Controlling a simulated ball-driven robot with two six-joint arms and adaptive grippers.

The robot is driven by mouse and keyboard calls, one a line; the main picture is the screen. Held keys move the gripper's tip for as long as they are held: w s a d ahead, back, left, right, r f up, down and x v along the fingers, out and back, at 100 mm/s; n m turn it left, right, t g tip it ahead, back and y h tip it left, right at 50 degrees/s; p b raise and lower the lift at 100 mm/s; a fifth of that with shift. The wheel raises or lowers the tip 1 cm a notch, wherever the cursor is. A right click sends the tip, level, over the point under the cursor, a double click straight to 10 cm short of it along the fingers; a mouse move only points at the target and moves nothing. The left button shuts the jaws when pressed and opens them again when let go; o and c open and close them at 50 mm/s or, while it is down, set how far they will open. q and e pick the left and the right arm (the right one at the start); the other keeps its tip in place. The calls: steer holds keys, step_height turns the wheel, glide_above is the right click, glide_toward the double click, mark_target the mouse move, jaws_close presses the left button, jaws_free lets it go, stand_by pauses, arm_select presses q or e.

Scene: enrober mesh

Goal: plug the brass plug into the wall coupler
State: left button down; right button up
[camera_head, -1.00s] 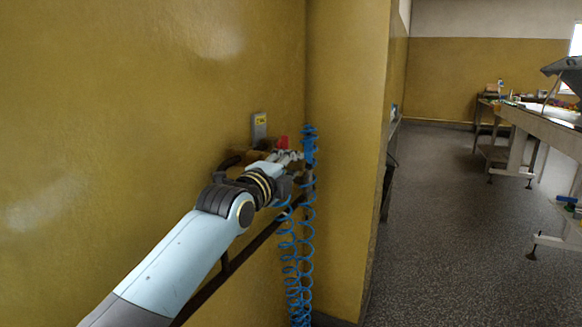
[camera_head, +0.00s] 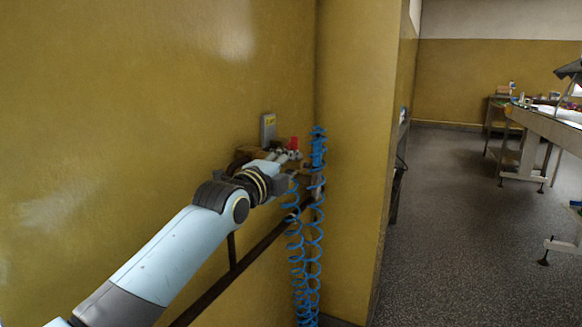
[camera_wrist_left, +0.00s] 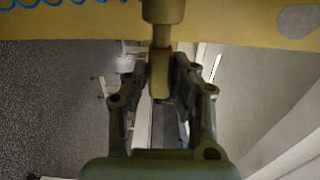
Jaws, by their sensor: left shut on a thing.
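My left gripper (camera_head: 287,181) reaches to the wall fittings beside the blue coiled hoses in the head view. In the left wrist view its two dark fingers (camera_wrist_left: 161,85) are shut on the brass plug (camera_wrist_left: 160,76), a slim brass piece. A wider brass body, joined by a narrow neck, stands above it at the top edge; whether this is part of the plug or the coupler, I cannot tell. In the head view the wall coupler is not clearly told apart from small metallic fittings (camera_head: 282,156) near a red part (camera_head: 294,143). My right gripper is out of view.
Blue coiled hoses (camera_head: 317,240) hang just right of my left gripper, near the wall corner. A grey box (camera_head: 268,128) with a yellow label is on the wall above. A dark rail (camera_head: 262,246) runs below my arm. Open floor (camera_head: 450,240) lies right.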

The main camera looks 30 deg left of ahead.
arm_select(q)
steer(key=shift+a, duration=0.85)
steer(key=shift+d, duration=0.2)
steer(key=shift+d, duration=1.65)
steer(key=shift+a, duration=1.85)
stand_by(0.8)
steer(key=c, duration=1)
jaws_free()
steer(key=shift+a, duration=0.15)
steer(key=s, duration=1.2)
